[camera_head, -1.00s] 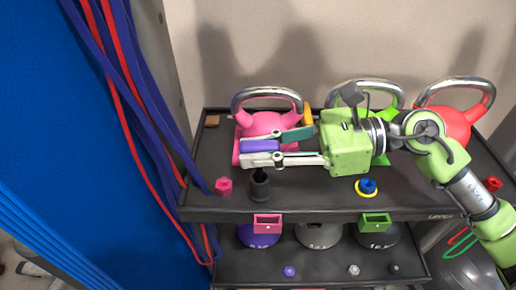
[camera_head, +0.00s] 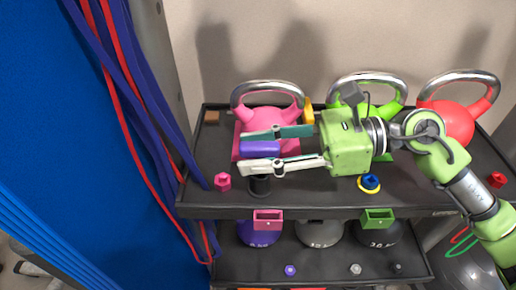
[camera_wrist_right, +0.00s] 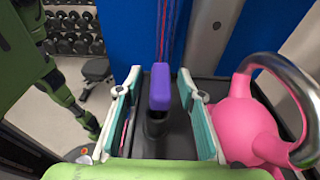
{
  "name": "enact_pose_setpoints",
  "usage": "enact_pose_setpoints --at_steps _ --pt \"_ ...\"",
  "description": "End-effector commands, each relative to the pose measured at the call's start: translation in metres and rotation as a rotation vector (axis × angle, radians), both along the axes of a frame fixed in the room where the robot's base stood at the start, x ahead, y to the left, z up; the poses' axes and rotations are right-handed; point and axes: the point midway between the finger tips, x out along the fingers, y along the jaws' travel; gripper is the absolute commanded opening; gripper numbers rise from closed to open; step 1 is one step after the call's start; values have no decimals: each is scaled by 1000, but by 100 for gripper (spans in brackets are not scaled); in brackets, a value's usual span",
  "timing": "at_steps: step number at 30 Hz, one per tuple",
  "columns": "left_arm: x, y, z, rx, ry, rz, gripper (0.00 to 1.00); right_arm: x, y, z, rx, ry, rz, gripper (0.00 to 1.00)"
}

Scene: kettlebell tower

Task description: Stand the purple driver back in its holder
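The purple driver's bar-like handle (camera_head: 260,148) lies between the fingers of my right gripper (camera_head: 282,148), with visible gaps on both sides. The gripper is open and not closed on it. In the right wrist view the purple handle (camera_wrist_right: 160,86) is centred between the open fingers (camera_wrist_right: 158,110), above a dark upright part. The black holder (camera_head: 260,187) stands on the top shelf near its front left, partly covered by the lower finger. The handle appears to be above the holder; how deep the shaft sits is hidden. My left gripper is not in view.
A pink kettlebell (camera_head: 264,116) stands close behind the fingers; green (camera_head: 395,100) and red (camera_head: 456,122) ones stand farther right. A small pink piece (camera_head: 223,182) sits left of the holder. A blue and yellow piece (camera_head: 369,184) sits right.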

Motion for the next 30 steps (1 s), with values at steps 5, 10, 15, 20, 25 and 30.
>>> enact_pose_setpoints --at_steps 5,10,15,20,25,30 --pt "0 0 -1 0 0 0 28 0 -1 -1 -1 0 0 36" --pt "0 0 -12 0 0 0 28 1 -15 -1 -1 -1 -3 36" --pt "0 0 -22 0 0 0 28 1 -32 2 -1 -1 -3 36" --pt "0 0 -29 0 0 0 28 0 -45 6 0 -1 -2 36" --pt "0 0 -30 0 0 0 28 0 -49 9 -1 -1 0 36" --pt "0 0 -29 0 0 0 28 0 -49 10 -1 0 0 36"
